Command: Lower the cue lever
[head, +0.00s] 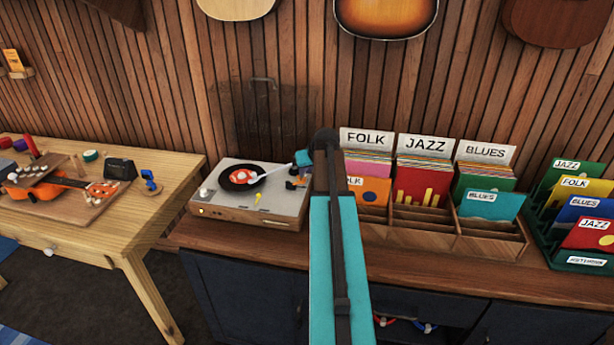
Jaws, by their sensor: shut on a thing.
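The turntable (225,206) sits on the wooden counter with a dark record (240,178) with a red label on its platter. The white tonearm (268,174) reaches over the record; I cannot tell whether its tip touches it. My gripper (293,176) is at the turntable's right rear, by the tonearm's base, reaching in from the right. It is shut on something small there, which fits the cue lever. The lever itself is too small and too covered to make out. A small yellow part (258,197) shows on the turntable's front right.
A clear raised lid (262,115) stands behind the turntable. Record bins (400,215) stand close to my arm's right, with a green rack (585,262) farther right. A workbench (150,165) with an orange ukulele (60,182) is at left.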

